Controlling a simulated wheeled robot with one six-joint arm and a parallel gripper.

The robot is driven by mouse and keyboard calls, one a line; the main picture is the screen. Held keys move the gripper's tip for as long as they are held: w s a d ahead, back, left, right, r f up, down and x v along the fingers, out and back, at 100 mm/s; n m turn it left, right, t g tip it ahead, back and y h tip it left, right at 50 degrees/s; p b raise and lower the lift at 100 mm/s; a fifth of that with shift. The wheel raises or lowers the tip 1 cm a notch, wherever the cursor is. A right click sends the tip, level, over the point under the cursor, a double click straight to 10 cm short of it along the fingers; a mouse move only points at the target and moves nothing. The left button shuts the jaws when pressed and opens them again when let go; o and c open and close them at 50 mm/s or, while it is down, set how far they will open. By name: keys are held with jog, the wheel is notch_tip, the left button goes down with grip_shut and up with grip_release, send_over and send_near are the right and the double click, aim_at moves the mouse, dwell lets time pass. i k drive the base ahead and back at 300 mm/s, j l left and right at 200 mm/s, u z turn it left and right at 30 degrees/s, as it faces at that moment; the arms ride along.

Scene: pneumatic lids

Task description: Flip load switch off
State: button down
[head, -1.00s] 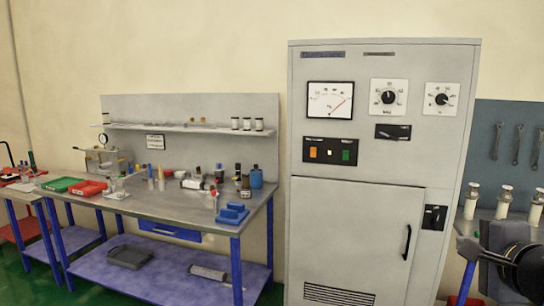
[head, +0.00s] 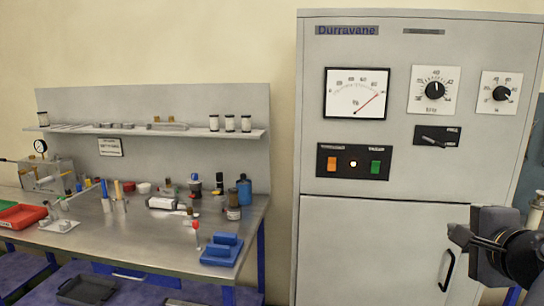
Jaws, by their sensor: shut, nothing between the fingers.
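The grey Durravane cabinet (head: 315,100) stands in front of me on the right. A black panel with a lever (head: 437,136) is below the two knobs. Its labels are too small to read, so I cannot tell if it is the load switch. A black panel (head: 352,162) on the left carries an orange switch (head: 343,163) and a green switch (head: 375,167), with a small lit lamp (head: 353,164) between them. My gripper (head: 459,236) is at the lower right, shut and empty, in front of the cabinet door. It hides the door's right side there.
A meter (head: 356,93) and two dials (head: 435,90) (head: 498,93) sit above the switches. The door handle (head: 447,270) is just below my gripper. A cluttered workbench (head: 150,240) with a shelf stands on the left.

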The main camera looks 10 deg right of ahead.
aim_at(332, 164)
jog(key=i+j+z, duration=0.1)
jog(key=i+j, duration=0.15)
jog(key=i, duration=0.2)
jog(key=i+j, duration=0.25)
jog(key=i, duration=0.2)
jog(key=i+j+z, duration=0.15)
jog(key=i, duration=0.25)
jog(key=j, duration=0.1)
